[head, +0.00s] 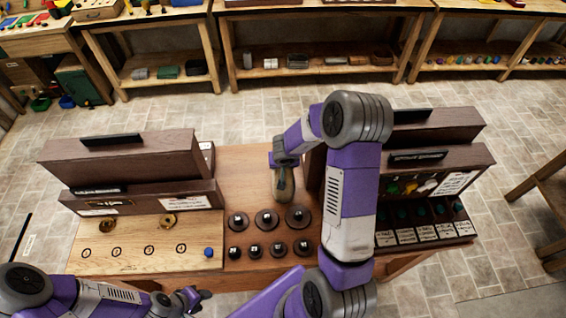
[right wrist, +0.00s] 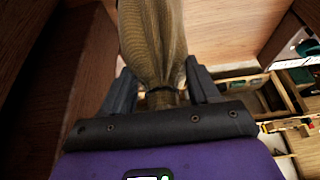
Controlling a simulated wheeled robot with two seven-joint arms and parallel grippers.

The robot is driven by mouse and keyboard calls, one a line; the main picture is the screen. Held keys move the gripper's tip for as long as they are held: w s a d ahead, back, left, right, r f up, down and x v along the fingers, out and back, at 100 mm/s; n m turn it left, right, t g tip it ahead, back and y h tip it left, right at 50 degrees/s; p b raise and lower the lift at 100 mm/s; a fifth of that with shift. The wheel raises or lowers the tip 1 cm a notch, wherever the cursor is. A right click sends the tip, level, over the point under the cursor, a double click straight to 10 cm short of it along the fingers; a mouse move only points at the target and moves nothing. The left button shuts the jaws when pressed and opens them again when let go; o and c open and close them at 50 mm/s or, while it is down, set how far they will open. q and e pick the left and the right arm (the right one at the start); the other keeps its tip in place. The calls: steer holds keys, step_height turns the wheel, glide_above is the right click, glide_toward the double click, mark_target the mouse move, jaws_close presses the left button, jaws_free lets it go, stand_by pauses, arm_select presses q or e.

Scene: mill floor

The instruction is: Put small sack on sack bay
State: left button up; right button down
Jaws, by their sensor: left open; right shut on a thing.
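The small sack (head: 284,185) is tan cloth and hangs below my right gripper (head: 284,160) in the head view, over the middle of the wooden table (head: 235,165). In the right wrist view the sack (right wrist: 152,35) is pinched between the two dark fingers of the gripper (right wrist: 158,92). I cannot tell whether its base touches the table. My left gripper (head: 192,296) is open and empty at the table's front edge. No label in view clearly marks the sack bay, so I cannot tell its exact bounds.
Several dark round weights (head: 267,218) stand just in front of the sack. A dark wooden box (head: 125,158) stands to the left, and a labelled rack (head: 440,160) to the right, partly behind my right arm. A light board (head: 140,260) with brass pieces lies front left.

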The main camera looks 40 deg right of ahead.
steer(key=shift+r, duration=0.1)
steer(key=shift+c, duration=1.3)
jaws_free()
steer(key=p+v, duration=0.5)
steer(key=v, duration=0.6)
steer(key=shift+s+a+r, duration=0.2)
steer(key=shift+r, duration=0.1)
